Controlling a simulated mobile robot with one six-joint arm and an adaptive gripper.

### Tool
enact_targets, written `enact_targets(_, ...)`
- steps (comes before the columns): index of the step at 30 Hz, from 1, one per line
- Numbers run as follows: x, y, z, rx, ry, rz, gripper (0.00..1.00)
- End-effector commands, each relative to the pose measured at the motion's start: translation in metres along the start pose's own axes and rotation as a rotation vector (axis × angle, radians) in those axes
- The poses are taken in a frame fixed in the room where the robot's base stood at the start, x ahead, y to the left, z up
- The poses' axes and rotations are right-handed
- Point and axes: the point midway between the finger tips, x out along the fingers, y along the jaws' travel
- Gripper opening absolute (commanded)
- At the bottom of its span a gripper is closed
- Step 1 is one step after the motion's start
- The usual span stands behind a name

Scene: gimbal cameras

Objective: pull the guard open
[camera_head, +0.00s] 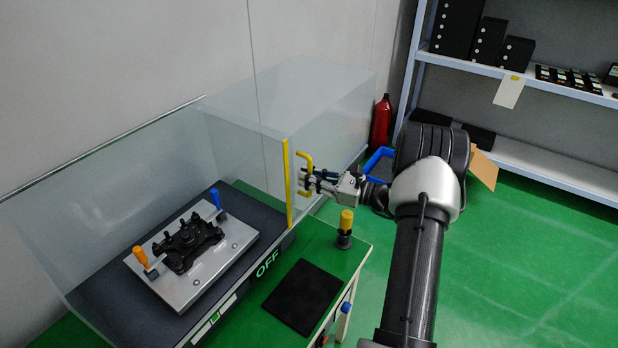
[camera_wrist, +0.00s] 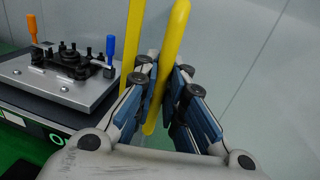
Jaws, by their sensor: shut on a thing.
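The guard is a clear panel (camera_head: 245,150) with a yellow edge strip (camera_head: 287,182) and a yellow handle (camera_head: 307,160) in the head view. My gripper (camera_head: 305,182) is shut on the handle's upright bar, coming from the right. In the wrist view the handle (camera_wrist: 172,50) runs between the blue-padded fingers (camera_wrist: 160,100), with the yellow strip (camera_wrist: 132,40) just beyond. Left of the guard's edge, the fixture plate (camera_head: 195,245) with black clamp and orange and blue levers sits on the dark machine bed. The fingers hide part of the handle.
An OFF label (camera_head: 267,263) is on the machine front. A yellow-topped knob (camera_head: 345,228) and a black mat (camera_head: 302,297) are on the green table. A red extinguisher (camera_head: 381,125) and shelving (camera_head: 530,82) stand behind. Green floor at right is open.

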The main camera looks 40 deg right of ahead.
Motion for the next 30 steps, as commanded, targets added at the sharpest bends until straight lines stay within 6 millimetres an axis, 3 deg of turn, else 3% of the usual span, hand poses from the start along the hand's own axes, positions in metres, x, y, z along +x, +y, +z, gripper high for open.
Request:
enact_targets(2,-0.001,0.001,-0.003,0.004,0.005,0.0,0.0)
enact_targets(3,-0.001,0.001,-0.003,0.004,0.005,0.0,0.1)
enact_targets(12,0.0,0.001,-0.001,0.002,0.003,0.001,0.3)
enact_targets(23,-0.003,0.0,-0.001,0.0,0.002,0.0,0.31)
enact_targets(30,-0.041,-0.001,0.0,0.0,0.002,-0.004,0.31)
